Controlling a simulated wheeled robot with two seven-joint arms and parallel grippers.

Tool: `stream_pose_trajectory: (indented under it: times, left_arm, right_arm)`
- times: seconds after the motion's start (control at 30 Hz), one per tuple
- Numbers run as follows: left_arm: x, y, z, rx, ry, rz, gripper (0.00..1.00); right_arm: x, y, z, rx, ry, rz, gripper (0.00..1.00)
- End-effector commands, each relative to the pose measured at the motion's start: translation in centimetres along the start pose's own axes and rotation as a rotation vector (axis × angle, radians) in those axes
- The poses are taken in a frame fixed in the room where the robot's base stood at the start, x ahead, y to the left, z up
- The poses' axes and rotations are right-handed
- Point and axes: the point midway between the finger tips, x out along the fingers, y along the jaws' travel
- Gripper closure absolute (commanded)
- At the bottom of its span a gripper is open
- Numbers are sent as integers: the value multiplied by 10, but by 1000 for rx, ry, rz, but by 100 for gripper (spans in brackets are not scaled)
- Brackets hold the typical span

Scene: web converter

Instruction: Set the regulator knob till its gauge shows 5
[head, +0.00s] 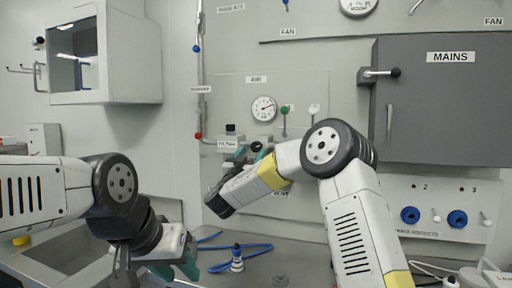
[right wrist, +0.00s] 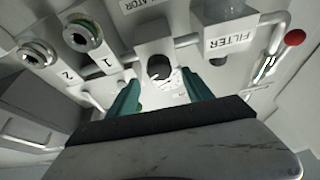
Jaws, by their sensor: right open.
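The round white gauge (head: 264,108) is on the wall panel under the AIR label; its needle points roughly right, but its numbers are too small to read. The black regulator knob (right wrist: 159,68) shows in the right wrist view on a pale block, beneath a label partly cut off at "LATOR". My right gripper (right wrist: 162,91) is open, its teal fingers either side of the line to the knob; I see no clear contact. In the head view, my right arm partly hides this area. My left gripper (head: 176,268) is low at left over the bench, its finger gap unclear.
The FILTER block (right wrist: 228,42) and a red knob (right wrist: 294,37) are right of the regulator in the right wrist view. Ports 1 (right wrist: 83,35) and 2 (right wrist: 38,53) are left. The grey MAINS cabinet (head: 440,110) stands right; a blue hose (head: 243,248) lies on the bench.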

Motion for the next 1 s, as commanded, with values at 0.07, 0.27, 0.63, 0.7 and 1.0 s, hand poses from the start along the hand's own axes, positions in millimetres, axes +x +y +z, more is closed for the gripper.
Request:
stream_pose_trajectory:
  times: [0.07,0.27,0.63,0.7,1.0]
  left_arm:
    - [0,0,0,0,0,0,64]
    - [0,0,0,0,0,0,64]
    - [0,0,0,0,0,0,64]
    - [0,0,0,0,0,0,64]
    - [0,0,0,0,0,0,64]
  right_arm:
    - [15,1,1,1,0,3,41]
    - [41,0,0,1,0,1,41]
    - [49,0,0,0,-1,-2,41]
    - [49,0,0,0,-1,-2,51]
    - [49,0,0,0,-1,-2,100]
